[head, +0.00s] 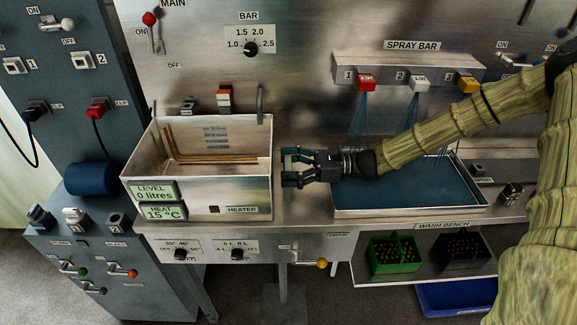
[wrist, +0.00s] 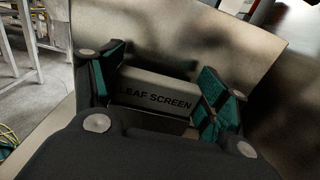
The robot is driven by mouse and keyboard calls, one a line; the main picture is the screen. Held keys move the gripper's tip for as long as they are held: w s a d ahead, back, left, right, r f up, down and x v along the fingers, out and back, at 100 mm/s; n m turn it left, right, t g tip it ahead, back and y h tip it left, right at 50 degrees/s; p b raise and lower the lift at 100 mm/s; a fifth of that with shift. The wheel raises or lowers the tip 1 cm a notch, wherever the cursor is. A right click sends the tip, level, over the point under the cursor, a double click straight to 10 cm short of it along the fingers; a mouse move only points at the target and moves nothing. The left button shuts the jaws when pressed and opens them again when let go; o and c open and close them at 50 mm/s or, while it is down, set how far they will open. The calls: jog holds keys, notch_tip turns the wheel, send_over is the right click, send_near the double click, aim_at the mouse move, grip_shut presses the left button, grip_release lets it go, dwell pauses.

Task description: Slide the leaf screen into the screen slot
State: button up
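My gripper (head: 290,166) is just right of the metal tank's right wall, fingers pointing left. In the wrist view its green-padded fingers (wrist: 165,85) stand on both sides of a grey block marked LEAF SCREEN (wrist: 155,92). The block fills the space between the pads and appears pinched at its ends. Its lower side is hidden by my gripper. In the head view I cannot make the leaf screen out clearly. I cannot identify the screen slot in either view.
The open tank (head: 245,210) holds a bent copper-coloured element (head: 210,158); its display reads 0 litres. A blue-floored wash tray (head: 410,190) lies under my arm, below the spray bar (head: 400,68). A green crate (head: 395,254) sits on the lower shelf. A grey cabinet (head: 120,265) stands at left.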

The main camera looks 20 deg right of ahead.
jog(key=o, duration=0.5)
jog(key=v, duration=1.2)
dwell(0.3)
